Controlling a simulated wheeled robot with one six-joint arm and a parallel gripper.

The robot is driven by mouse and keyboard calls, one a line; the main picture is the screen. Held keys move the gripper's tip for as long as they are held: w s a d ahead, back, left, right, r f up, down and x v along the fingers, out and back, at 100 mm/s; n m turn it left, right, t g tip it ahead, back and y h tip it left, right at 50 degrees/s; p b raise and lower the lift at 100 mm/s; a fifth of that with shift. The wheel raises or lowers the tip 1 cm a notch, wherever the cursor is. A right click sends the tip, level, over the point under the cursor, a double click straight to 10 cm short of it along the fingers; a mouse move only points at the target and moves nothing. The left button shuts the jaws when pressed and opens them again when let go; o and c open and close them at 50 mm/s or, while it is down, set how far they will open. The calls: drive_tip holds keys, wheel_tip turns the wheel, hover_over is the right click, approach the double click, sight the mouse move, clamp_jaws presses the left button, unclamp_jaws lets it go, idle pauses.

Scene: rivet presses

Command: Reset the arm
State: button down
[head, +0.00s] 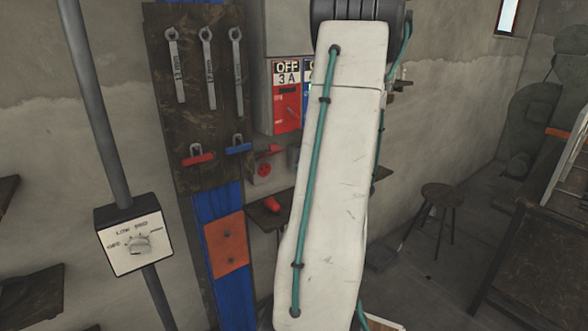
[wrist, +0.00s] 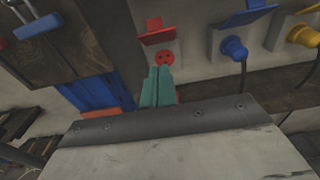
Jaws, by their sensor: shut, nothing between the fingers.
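My arm (head: 335,190) fills the middle of the head view, a pale scuffed link with a teal cable along it. My gripper is hidden behind it in that view. In the wrist view my gripper (wrist: 157,70) shows as two teal fingers, pressed together and empty. The fingertips appear just below a red socket (wrist: 165,57) with its red flap raised. I cannot tell if they touch it. The same red socket (head: 262,170) shows left of my arm in the head view.
A blue plug (wrist: 234,48) and a yellow plug (wrist: 303,36) sit right of the red socket. A board (head: 187,110) with hanging wrenches and padlocks is on the wall. A dial box (head: 135,237) stands front left. A stool (head: 437,203) and open floor are at right.

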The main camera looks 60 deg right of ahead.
drive_tip(key=shift+s+a+r, duration=0.1)
drive_tip(key=shift+s+a, duration=0.05)
drive_tip(key=shift+s, duration=0.15)
